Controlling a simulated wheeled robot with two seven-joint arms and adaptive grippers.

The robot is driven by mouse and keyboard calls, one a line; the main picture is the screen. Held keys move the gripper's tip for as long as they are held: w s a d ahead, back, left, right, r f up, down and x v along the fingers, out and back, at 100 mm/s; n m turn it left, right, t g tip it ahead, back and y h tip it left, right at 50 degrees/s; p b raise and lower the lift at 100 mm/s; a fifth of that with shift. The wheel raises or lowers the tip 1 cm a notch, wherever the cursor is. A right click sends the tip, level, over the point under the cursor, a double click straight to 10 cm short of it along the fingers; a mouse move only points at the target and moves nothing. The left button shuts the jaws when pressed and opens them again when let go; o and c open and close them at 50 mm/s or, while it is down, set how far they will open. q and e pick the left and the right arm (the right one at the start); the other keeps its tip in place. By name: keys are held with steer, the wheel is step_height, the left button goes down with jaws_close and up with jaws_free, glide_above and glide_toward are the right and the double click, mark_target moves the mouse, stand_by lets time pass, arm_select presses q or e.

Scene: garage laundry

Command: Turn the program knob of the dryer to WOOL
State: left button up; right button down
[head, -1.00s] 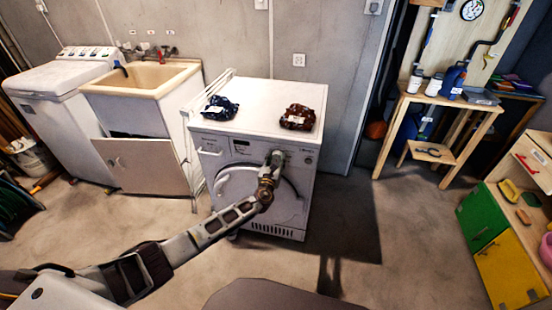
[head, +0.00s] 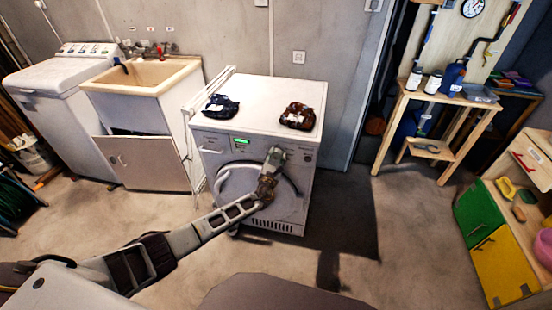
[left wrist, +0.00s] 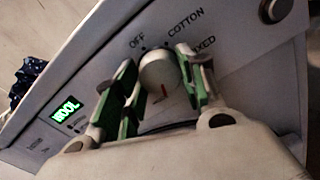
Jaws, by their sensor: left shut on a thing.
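The white dryer (head: 262,112) stands against the wall, and its green display (head: 242,141) is lit. In the left wrist view the display (left wrist: 66,109) reads WOOL. The round pale program knob (left wrist: 157,76) has a red mark near its lower edge, pointing down in that picture. OFF, COTTON and a partly covered label ending in IXED show around it; other labels are hidden by my fingers. My left gripper (left wrist: 155,68) is shut on the knob, its green-padded fingers on either side. In the head view my left gripper (head: 275,155) is at the dryer's front panel. My right gripper is not in view.
A dark blue cloth (head: 220,106) and a dark red-brown cloth (head: 297,116) lie on the dryer top. A sink cabinet (head: 146,165) stands at its left. A wooden workbench (head: 450,98) stands at the right. Floor right of the dryer is clear.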

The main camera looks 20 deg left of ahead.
arm_select(q)
steer(key=shift+f, duration=0.1)
steer(key=o, duration=1.1)
steer(key=shift+c, duration=0.2)
steer(key=shift+s, duration=0.1)
steer(key=s, duration=1.1)
steer(key=shift+s+d, duration=0.3)
steer(key=shift+s, duration=0.1)
